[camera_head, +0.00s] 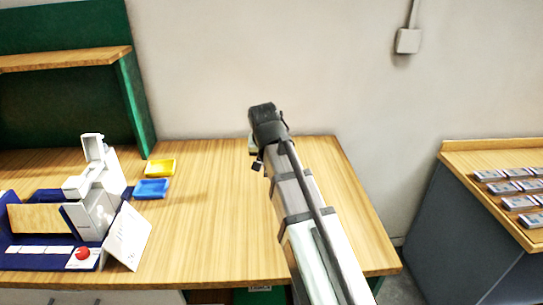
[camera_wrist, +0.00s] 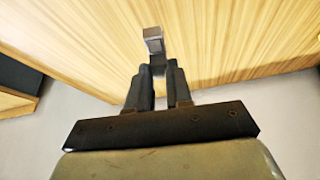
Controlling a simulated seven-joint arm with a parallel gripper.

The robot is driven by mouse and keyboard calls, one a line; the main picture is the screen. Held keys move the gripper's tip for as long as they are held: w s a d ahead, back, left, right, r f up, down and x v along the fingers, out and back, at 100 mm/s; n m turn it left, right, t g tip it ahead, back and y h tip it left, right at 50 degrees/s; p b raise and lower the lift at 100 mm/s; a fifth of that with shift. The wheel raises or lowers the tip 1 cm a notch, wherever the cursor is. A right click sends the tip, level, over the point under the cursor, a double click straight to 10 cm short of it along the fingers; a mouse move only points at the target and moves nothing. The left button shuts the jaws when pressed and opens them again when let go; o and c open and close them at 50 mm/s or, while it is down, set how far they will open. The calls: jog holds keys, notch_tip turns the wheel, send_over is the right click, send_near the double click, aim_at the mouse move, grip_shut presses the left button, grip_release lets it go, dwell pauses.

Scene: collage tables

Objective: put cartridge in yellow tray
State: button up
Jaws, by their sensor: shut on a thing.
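The yellow tray (camera_head: 160,168) lies on the wooden table, left of my arm, just behind a blue tray (camera_head: 151,188). In the wrist view my gripper (camera_wrist: 158,68) is shut on a small grey cartridge (camera_wrist: 153,38), which sticks out beyond the fingertips. The table's wood shows behind it. In the head view my gripper (camera_head: 258,165) is small and mostly hidden by my arm, over the table and well to the right of the yellow tray. I cannot make out the cartridge clearly there.
A white device (camera_head: 96,195) on a dark blue base with a red button (camera_head: 82,253) stands on the table's left. A white card (camera_head: 128,237) leans beside it. Several cartridges (camera_head: 518,202) lie on the right-hand table. The wood between trays and arm is clear.

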jog(key=w+a+n, duration=0.1)
jog(key=w+a, duration=0.4)
jog(key=a, duration=0.8)
jog(key=w+a, duration=0.5)
jog(key=a, duration=0.8)
jog(key=w+a+n, duration=0.1)
jog(key=w+a, duration=0.3)
jog(key=a, duration=0.9)
jog(key=shift+y, duration=0.4)
jog(key=shift+w+f, duration=0.2)
jog(key=shift+f, duration=3.55)
jog(key=o, duration=0.8)
jog(key=shift+o, duration=0.2)
jog(key=shift+r, duration=0.15)
jog(key=shift+r, duration=2.85)
jog(key=shift+a, duration=0.1)
